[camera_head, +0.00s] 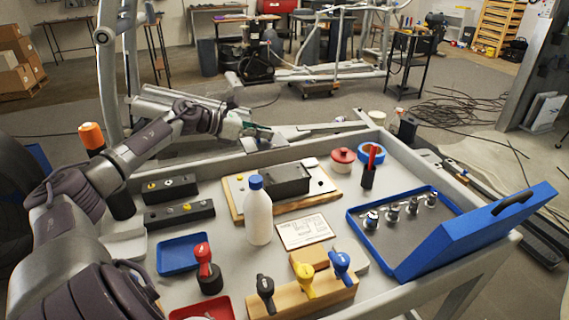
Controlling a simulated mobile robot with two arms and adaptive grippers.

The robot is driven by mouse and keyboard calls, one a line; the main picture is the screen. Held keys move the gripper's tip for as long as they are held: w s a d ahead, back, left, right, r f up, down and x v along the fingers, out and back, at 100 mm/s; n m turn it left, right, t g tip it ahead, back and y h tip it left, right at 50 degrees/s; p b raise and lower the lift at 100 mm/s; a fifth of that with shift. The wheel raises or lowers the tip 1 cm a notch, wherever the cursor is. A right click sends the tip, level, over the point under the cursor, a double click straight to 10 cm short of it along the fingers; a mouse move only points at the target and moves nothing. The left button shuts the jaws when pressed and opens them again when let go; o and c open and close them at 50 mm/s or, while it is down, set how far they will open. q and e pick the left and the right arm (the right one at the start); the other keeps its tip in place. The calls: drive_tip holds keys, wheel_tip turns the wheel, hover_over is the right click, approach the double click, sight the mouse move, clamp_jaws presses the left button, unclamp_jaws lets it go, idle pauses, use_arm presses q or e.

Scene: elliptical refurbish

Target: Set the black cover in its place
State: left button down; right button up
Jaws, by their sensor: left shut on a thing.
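My left arm reaches in from the left over the far left side of the work cart. My left gripper (262,133) is at the cart's far edge, beside the grey frame of the machine. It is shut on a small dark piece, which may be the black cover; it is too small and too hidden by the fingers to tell. A black box-shaped part (286,180) sits on a wooden board with a light plate (236,187), nearer than the gripper. My right gripper is not in view.
A white bottle with a blue cap (258,215) stands mid-cart. Wooden block with coloured-handled tools (290,298) is in front. An open blue case (470,235) is at right. A blue tray (184,254) and black blocks are at left. A red-lidded pot (343,158) stands at the back.

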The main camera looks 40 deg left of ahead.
use_arm(q)
drive_tip(key=p, duration=0.1)
hover_over(283, 173)
wheel_tip(283, 173, down, 4)
drive_tip(key=shift+w+r, duration=0.1)
drive_tip(key=shift+r, duration=0.05)
wheel_tip(283, 173, down, 4)
drive_tip(key=shift+p, duration=0.35)
drive_tip(key=shift+d+f, duration=0.1)
drive_tip(key=shift+f, duration=0.1)
drive_tip(key=c, duration=1.2)
unclamp_jaws()
drive_tip(key=shift+r, duration=0.1)
